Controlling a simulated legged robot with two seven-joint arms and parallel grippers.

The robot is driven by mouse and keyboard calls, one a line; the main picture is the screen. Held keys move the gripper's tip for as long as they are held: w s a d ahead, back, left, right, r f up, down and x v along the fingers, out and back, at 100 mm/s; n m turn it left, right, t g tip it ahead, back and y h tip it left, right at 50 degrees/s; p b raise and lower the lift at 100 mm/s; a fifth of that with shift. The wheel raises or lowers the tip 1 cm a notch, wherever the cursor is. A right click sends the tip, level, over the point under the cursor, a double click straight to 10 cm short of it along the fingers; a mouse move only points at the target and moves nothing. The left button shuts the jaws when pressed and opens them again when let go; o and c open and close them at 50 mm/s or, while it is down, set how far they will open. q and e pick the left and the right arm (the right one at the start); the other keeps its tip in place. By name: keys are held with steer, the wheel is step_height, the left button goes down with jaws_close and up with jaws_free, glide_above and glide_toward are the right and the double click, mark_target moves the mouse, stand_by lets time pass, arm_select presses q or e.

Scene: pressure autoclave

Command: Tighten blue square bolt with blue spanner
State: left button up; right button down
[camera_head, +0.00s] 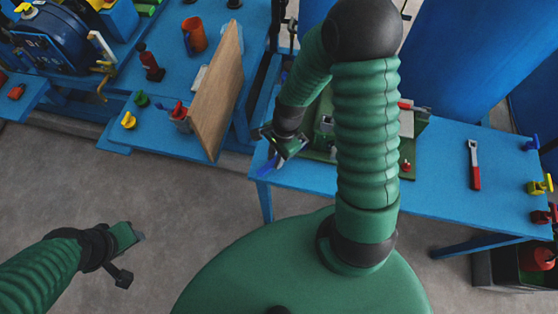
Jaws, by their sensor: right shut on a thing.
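My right gripper (279,147) is over the left end of the blue table (445,150), near its front edge. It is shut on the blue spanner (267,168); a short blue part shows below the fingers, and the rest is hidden. The green fixture board (411,170) lies on this table, mostly behind my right arm. I cannot make out the blue square bolt; my arm covers much of the board. My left gripper (133,257) is at lower left above the bare floor, fingers apart and empty.
A red-handled spanner (474,165) lies on the table's right part. Blue (530,142), yellow (539,186) and red (544,216) knobs stand at its right edge. A wooden panel (217,90) stands upright left of my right gripper. The floor around my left gripper is clear.

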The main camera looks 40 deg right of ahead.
steer(key=shift+w+d+m+t+b, duration=0.15)
steer(key=shift+w+m+t+b, duration=0.15)
steer(key=shift+w+m+b, duration=0.8)
steer(key=shift+w+r+m+p, duration=0.15)
steer(key=shift+w+m+p, duration=0.25)
steer(key=shift+m+p, duration=0.25)
steer(key=shift+w+d+m+t+p, duration=0.15)
steer(key=shift+w+d+m+p, duration=0.2)
steer(key=shift+w+m+p, duration=0.4)
steer(key=shift+w+d+m+t+p, duration=0.15)
steer(key=shift+w+d+m+p, duration=0.25)
steer(key=shift+m, duration=0.5)
steer(key=shift+w+d+m+h+p, duration=0.15)
steer(key=shift+w+d+m+p, duration=0.15)
steer(key=shift+w+m+p, duration=0.25)
steer(key=shift+w+d+m+h+p, duration=0.15)
steer(key=shift+w+d+m+p, duration=0.15)
steer(key=shift+w+m+p, duration=0.25)
steer(key=shift+w+d+m+t+p, duration=0.35)
steer(key=shift+d+m, duration=0.25)
steer(key=shift+m, duration=0.4)
steer(key=c, duration=1.2)
jaws_free()
steer(key=shift+o, duration=0.2)
